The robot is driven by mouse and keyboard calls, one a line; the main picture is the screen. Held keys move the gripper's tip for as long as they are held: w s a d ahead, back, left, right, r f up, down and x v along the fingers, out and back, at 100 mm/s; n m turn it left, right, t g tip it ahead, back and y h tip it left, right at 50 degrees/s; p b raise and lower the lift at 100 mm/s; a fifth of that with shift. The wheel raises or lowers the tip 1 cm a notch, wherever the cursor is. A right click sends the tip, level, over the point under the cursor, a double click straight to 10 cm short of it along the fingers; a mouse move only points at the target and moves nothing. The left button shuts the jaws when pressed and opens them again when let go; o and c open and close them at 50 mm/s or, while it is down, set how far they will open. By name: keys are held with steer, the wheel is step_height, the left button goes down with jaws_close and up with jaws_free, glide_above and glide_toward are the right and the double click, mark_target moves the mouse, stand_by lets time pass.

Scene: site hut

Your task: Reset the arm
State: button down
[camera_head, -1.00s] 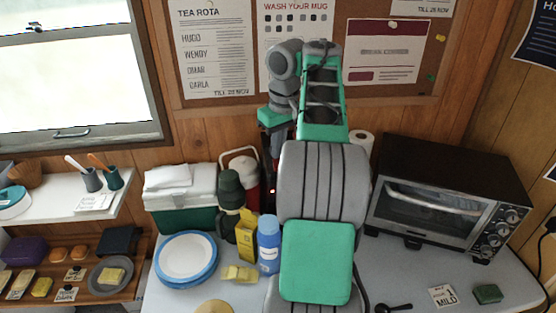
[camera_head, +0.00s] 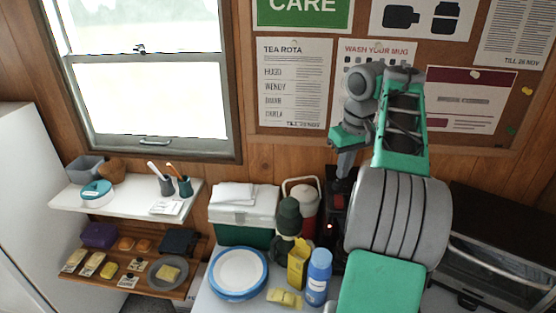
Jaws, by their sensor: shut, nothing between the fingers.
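My arm rises in the middle right of the head view, with grey and green links in front of the notice board. Its wrist bends down at the left of the raised links. My gripper (camera_head: 345,164) hangs below the green wrist part, pointing down. It is small in the picture and looks shut, with nothing seen in it. It shows in front of the wall, above a black appliance with a red light (camera_head: 331,226).
The table holds a white plate with blue rim (camera_head: 239,272), a green cool box (camera_head: 243,236), a dark green flask (camera_head: 289,218), a yellow carton (camera_head: 298,263), a blue bottle (camera_head: 318,275) and a toaster oven (camera_head: 500,262). Shelves (camera_head: 125,201) stand left, below the window.

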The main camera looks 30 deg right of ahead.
steer(key=w+a+f+t+y, duration=0.1)
steer(key=a+f, duration=0.1)
steer(key=a, duration=1.9)
steer(key=s+a+f+n, duration=0.1)
steer(key=s+a+f, duration=0.9)
steer(key=s+f, duration=0.1)
steer(key=shift+s+t+h, duration=0.15)
steer(key=shift+t+h, duration=0.25)
